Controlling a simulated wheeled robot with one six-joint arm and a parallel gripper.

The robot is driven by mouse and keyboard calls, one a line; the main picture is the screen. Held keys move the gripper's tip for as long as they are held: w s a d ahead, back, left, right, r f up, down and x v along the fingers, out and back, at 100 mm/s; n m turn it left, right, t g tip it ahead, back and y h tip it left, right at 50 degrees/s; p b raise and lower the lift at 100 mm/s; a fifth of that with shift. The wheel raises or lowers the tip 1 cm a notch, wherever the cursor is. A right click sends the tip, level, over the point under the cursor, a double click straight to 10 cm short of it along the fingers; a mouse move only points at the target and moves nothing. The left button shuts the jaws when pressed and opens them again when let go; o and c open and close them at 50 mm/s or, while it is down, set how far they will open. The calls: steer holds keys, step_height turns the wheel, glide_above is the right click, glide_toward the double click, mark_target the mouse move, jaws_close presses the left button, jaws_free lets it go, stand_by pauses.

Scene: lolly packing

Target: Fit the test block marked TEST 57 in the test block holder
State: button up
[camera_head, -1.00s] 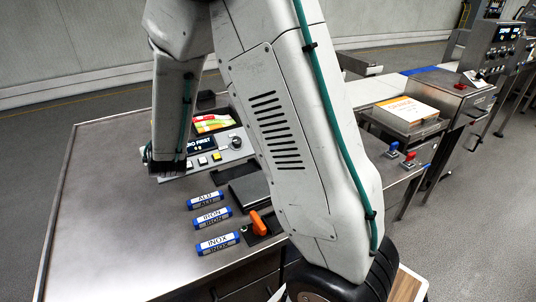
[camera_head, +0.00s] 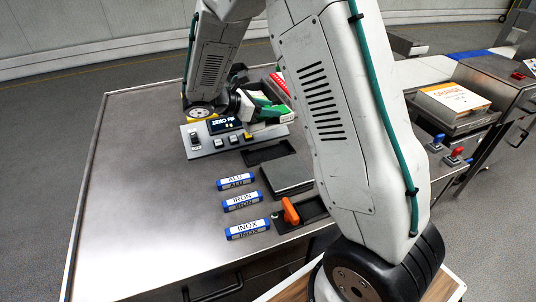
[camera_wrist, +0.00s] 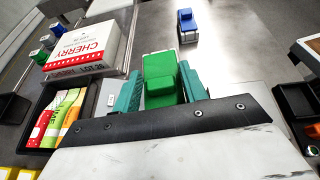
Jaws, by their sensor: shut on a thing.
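My gripper (camera_wrist: 160,92) has two teal fingers, shut on a green block (camera_wrist: 161,72) with a pale edge. In the head view the green block (camera_head: 272,112), with a white face, is in front of my wrist above the right end of the control panel. No lettering on it can be read, so I cannot tell whether it is marked TEST 57. Three blue-ended blocks marked ALU (camera_head: 237,182), IRON (camera_head: 242,201) and INOX (camera_head: 248,229) lie in a column on the steel table. I cannot tell for sure which part is the test block holder.
The control panel (camera_head: 212,147) has a lit display. Beside it are a dark recess (camera_head: 262,154), a dark pad (camera_head: 287,178) and an orange lever (camera_head: 290,211). A CHERRY carton (camera_wrist: 88,48) and a tray of packets (camera_wrist: 38,143) show at left. The table's left side is clear.

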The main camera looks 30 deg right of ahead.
mark_target(268, 124)
steer(key=shift+m+g, duration=0.4)
steer(key=shift+g, duration=0.2)
steer(key=f, duration=0.4)
steer(key=s+f, duration=0.1)
steer(key=f, duration=0.1)
steer(key=shift+a, duration=0.2)
steer(key=shift+f, duration=2.15)
steer(key=o, duration=1.2)
